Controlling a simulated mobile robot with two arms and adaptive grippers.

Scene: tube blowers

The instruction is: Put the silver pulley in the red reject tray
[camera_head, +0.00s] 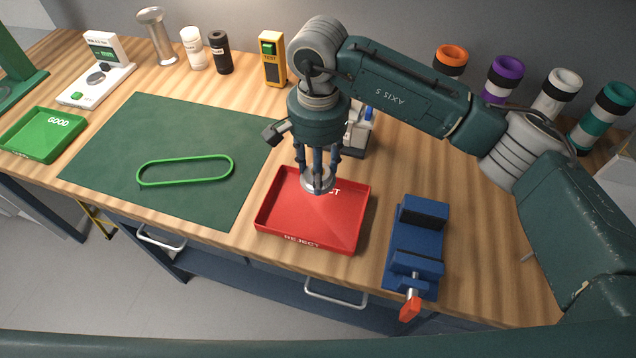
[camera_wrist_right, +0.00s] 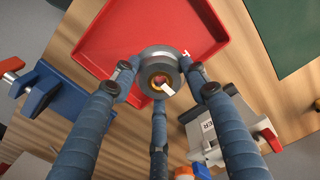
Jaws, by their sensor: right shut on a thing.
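The silver pulley (camera_head: 317,181) is in my right gripper (camera_head: 318,170), over the back part of the red reject tray (camera_head: 345,234). In the right wrist view, the fingers of my right gripper (camera_wrist_right: 160,95) are closed around the grey pulley (camera_wrist_right: 174,62), with its bore facing the camera. The red tray (camera_wrist_right: 100,40) lies beyond it. I cannot tell whether the pulley touches the tray floor. The tray shows no other object in it. My left gripper is not in view.
A blue vise (camera_head: 418,245) stands right of the tray. A green mat (camera_head: 120,165) with a green belt (camera_head: 187,157) lies left. A green GOOD tray (camera_head: 42,148) is at far left. A grey device (camera_head: 357,138) stands behind my gripper.

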